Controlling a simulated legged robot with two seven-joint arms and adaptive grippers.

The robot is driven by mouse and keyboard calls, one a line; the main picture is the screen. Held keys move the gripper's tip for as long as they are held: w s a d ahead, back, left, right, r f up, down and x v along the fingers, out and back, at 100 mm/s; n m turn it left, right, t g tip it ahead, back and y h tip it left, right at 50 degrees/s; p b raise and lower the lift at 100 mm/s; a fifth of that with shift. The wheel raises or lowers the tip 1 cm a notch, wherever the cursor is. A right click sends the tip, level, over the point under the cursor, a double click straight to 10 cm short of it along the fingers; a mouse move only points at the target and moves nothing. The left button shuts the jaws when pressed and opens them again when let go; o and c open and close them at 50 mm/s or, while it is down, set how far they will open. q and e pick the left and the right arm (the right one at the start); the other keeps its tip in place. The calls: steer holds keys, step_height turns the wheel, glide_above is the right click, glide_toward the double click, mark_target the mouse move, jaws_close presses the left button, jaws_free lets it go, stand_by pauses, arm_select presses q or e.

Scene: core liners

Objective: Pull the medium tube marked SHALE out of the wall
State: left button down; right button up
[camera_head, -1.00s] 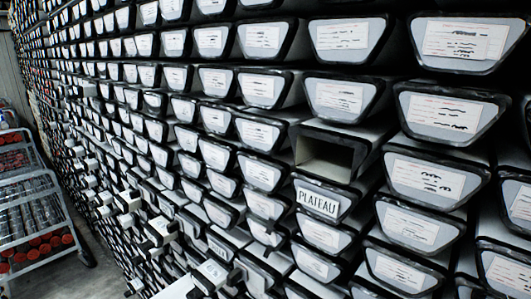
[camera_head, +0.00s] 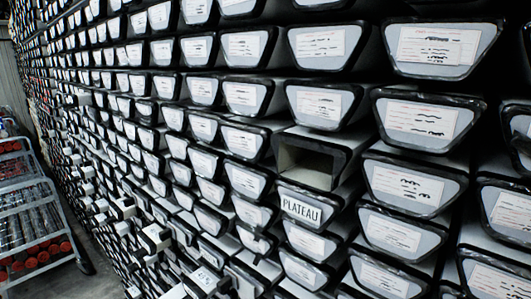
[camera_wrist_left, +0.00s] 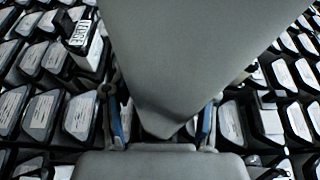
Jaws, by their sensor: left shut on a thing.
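Tubes with trapezoid ends fill a slanting wall. I cannot read SHALE on any label. One lettered tube reads PLATEAU (camera_head: 300,208); another in the left wrist view carries a lettered label (camera_wrist_left: 80,33) that is too unclear to read. A lettered tube end (camera_head: 207,280) at the lower left of the head view is also too small to read. In the left wrist view my left gripper (camera_wrist_left: 165,125) is shut, with what looks like a tube between its fingers; a large smooth grey body (camera_wrist_left: 170,50) hides much of it. My right gripper is in neither view.
Just above PLATEAU is an open, empty slot (camera_head: 308,163). Several tube ends stick out at the lower left (camera_head: 155,238). A wheeled rack cart (camera_head: 35,225) with red-ended tubes stands at the left, with some bare floor beside it.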

arm_select(q)
steer(key=shift+s+a, duration=0.2)
steer(key=shift+a, duration=0.15)
steer(key=shift+s+p, duration=0.25)
steer(key=shift+p, duration=0.05)
steer(key=shift+s+a+r, duration=0.1)
steer(key=shift+s+a, duration=1.05)
steer(key=shift+s+a+p, duration=0.3)
steer(key=shift+a+p, duration=0.1)
steer(key=shift+a, duration=0.2)
steer(key=shift+s+a, duration=0.35)
steer(key=shift+s, duration=0.05)
steer(key=shift+s+a+p, duration=0.1)
steer(key=shift+s+p, duration=0.2)
steer(key=shift+s, duration=0.2)
steer(key=shift+s+a, duration=0.55)
steer(key=shift+s, duration=0.05)
steer(key=shift+s+a+p, duration=0.35)
steer(key=shift+s+a, duration=1.35)
steer(key=shift+s, duration=0.3)
steer(key=shift+s+a+p, duration=0.3)
steer(key=shift+s+a, duration=0.3)
steer(key=shift+s, duration=0.05)
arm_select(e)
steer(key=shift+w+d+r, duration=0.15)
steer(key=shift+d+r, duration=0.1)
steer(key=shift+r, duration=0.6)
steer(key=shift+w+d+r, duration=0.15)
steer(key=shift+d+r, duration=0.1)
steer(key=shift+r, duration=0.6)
